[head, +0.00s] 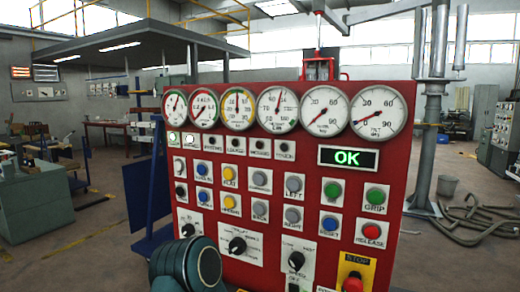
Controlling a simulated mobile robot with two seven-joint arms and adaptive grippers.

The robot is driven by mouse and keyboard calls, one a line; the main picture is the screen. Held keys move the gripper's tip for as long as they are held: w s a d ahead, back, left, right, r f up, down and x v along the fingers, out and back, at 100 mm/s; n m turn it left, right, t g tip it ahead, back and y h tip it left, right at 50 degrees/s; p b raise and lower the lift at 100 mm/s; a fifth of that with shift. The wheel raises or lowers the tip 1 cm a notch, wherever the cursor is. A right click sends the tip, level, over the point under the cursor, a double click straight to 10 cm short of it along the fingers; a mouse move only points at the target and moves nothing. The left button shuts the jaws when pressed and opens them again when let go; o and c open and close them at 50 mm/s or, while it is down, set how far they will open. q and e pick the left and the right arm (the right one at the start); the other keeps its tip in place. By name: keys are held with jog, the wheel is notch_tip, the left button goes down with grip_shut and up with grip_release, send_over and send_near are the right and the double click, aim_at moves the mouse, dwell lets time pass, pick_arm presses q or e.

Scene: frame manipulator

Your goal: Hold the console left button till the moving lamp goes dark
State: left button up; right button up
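The red console (330,92) stands upright in front of me. Its left button (294,184) is a round grey button above the label "LEFT", right of the panel's middle. Nothing touches its visible face. A row of small lamps runs under the gauges. Two lamps at the left end, the first (172,137) and the second (190,137), look lit; the others look dark. The lamp labels are too small to read surely, so I cannot tell which is the moving lamp. A teal link of my arm covers the panel's lower left. Neither gripper shows.
A green "OK" display (347,157) is lit at the right. A green grip button (377,195), a red release button (372,232) and a red stop button (353,283) are nearby. Black knobs, such as one at centre (237,245), stick out lower down.

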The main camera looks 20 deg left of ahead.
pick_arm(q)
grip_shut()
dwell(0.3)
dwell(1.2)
